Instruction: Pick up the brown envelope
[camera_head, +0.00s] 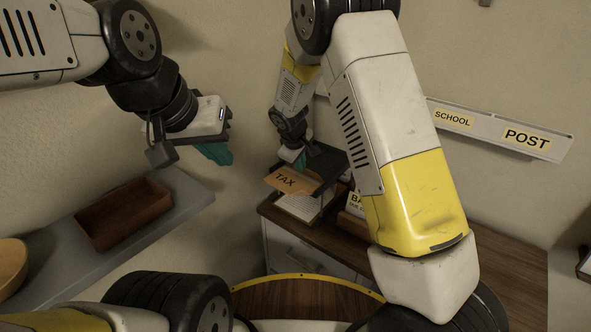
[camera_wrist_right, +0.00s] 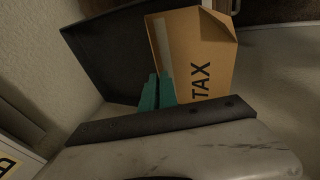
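The brown envelope (camera_head: 287,180), marked TAX, lies tilted at the black tray (camera_head: 327,166) in the head view. It also shows large in the right wrist view (camera_wrist_right: 195,45), its face in view, overlapping the black tray (camera_wrist_right: 110,62). My right gripper (camera_head: 298,160) is at the envelope. Its teal fingertips (camera_wrist_right: 159,88) are close together at the envelope's left edge, one overlapping its face. Whether they pinch it is not clear. My left gripper (camera_head: 217,153) is in the air above the grey shelf, away from the envelope. The gap between its fingers is hidden.
White paper (camera_head: 299,206) lies below the envelope on the wooden desk (camera_head: 510,270). A brown wooden tray (camera_head: 124,214) and a round bowl (camera_head: 10,262) stand on the grey shelf (camera_head: 190,196) at left. A wall strip (camera_head: 485,124) reads SCHOOL and POST. My right arm hides much of the desk.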

